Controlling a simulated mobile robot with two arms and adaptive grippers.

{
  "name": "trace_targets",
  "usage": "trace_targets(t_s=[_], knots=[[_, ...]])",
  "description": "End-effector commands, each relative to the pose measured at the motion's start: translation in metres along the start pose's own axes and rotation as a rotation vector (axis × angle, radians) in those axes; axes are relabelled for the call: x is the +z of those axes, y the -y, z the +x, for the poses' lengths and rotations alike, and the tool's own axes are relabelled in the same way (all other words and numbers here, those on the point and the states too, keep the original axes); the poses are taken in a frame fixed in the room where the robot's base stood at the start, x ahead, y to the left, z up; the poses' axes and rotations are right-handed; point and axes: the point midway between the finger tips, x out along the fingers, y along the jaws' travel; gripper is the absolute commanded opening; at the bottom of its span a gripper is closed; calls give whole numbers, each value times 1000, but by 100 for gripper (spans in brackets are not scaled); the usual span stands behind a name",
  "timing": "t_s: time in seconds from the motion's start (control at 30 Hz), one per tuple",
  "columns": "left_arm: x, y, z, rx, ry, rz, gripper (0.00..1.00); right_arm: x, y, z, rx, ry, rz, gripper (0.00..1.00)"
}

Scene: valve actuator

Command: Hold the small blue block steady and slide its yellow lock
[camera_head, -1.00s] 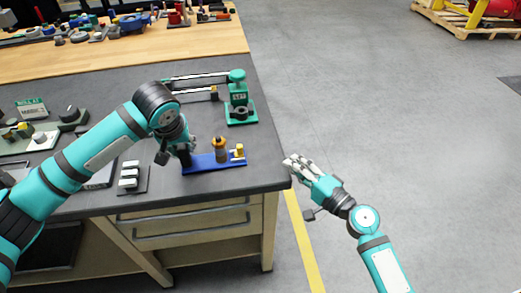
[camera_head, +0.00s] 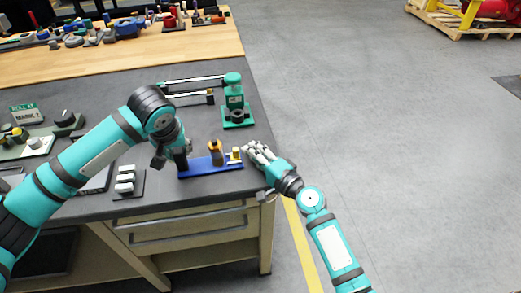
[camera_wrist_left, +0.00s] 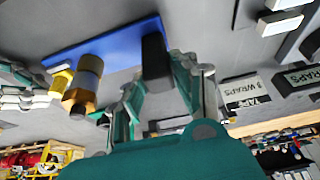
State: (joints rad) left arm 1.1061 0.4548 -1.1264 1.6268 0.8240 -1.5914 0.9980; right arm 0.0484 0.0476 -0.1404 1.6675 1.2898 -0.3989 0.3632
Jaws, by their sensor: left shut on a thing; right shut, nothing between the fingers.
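The small blue block (camera_head: 208,168) is a flat blue base near the table's right front corner. A dark upright post stands at its left end, a yellow-orange cylinder (camera_head: 215,152) near its middle and a small yellow piece (camera_head: 235,154) at its right end. My left gripper (camera_head: 183,160) is shut on the dark post (camera_wrist_left: 156,62), which shows between the fingers in the left wrist view. My right gripper (camera_head: 256,151) is shut and empty, just right of the yellow piece; contact cannot be told. Its fingers also show in the left wrist view.
A green press-like stand (camera_head: 236,105) is behind the blue block. A dark plate with white blocks (camera_head: 125,180) lies to the left. The table's right edge runs below my right gripper, with open floor beyond.

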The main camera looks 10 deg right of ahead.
Motion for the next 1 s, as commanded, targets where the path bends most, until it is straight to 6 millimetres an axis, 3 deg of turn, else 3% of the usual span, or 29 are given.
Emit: trace_targets(t_s=[0.3,0.57,0.87,1.0], knots=[[1,0,1,-1,4,1,0,1,0,0,0,0,0,0],[1,0,1,-1,3,1,0,21,0,11,-1,2,0,0],[1,0,1,0,3,0,0,19,0,10,0,2,0,0],[1,0,1,0,3,0,0,6,0,7,0,0,-3,0]])
